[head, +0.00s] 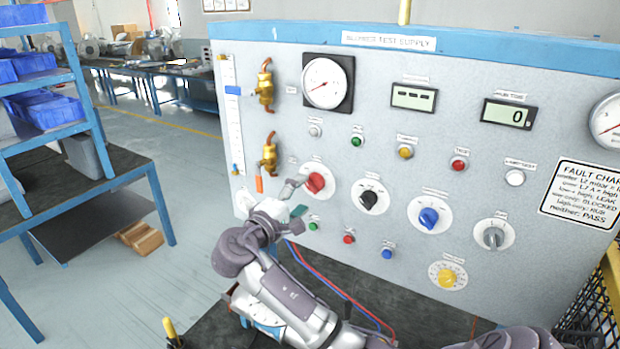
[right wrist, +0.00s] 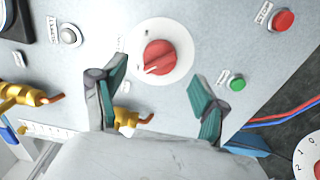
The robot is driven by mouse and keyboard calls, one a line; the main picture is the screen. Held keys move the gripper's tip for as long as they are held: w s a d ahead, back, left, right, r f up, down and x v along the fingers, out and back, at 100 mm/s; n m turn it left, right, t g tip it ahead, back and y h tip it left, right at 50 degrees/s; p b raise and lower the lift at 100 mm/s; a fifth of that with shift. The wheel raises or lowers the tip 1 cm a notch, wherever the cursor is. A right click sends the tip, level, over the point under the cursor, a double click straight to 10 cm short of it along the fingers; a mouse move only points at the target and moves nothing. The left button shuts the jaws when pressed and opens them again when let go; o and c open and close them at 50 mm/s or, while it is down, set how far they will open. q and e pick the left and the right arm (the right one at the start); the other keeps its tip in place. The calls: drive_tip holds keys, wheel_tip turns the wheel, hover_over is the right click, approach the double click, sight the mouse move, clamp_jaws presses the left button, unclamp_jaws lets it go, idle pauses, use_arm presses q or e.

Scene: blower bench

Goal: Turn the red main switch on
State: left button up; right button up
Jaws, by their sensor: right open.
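The red main switch (head: 316,183) is a red rotary knob on a round white plate, on the left part of the grey panel (head: 380,130). In the right wrist view the red knob (right wrist: 160,57) sits above the gap between my fingertips, its white mark toward the lower left. My right gripper (head: 300,197) is open and empty, just left of and below the knob in the head view. Its teal-padded fingers (right wrist: 160,85) are spread to either side below the knob in the wrist view. I see no contact with the knob. My left gripper is not in view.
Black (head: 369,197), blue (head: 429,217) and grey (head: 493,235) knobs sit to the right. A green button (head: 313,226) is just below the red knob. Brass valves (head: 268,155) are at the upper left. Red and blue cables (head: 335,289) run below the panel.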

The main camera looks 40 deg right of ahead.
sight(310, 188)
drive_tip(key=p+x, duration=0.1)
drive_tip(key=x, duration=0.3)
drive_tip(key=shift+d, duration=0.1)
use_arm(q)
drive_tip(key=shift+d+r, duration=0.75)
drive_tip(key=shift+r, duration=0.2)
use_arm(e)
drive_tip(key=shift+d, duration=0.15)
drive_tip(key=shift+c, duration=0.2)
drive_tip(key=c, duration=1.1)
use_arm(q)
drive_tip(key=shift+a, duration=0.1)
use_arm(e)
drive_tip(key=shift+f, duration=0.1)
